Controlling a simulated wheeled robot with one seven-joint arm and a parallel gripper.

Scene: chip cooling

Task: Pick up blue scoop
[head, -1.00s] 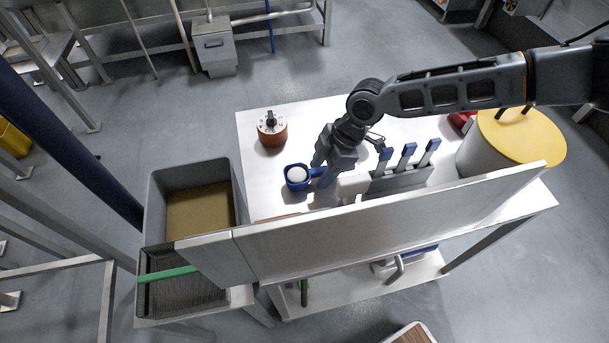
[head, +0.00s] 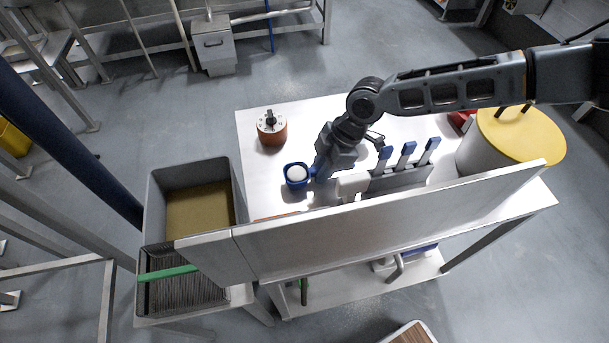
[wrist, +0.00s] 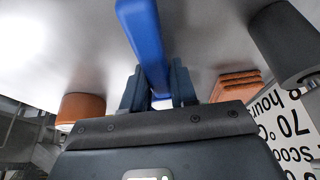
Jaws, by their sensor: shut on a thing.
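The blue scoop (head: 288,182) sits at the left part of the white table, its bowl holding something white. Its handle runs right to my gripper (head: 318,173). In the wrist view the blue handle (wrist: 146,45) passes between the two dark fingers of my gripper (wrist: 159,88), which are shut on it. The scoop's bowl is out of sight in the wrist view. I cannot tell whether the scoop touches the table.
Blue-handled tools (head: 407,152) stand in a rack to the right, near a large yellow-lidded container (head: 522,137). A raised metal panel (head: 370,222) borders the near side. A grey bin (head: 153,205) stands left.

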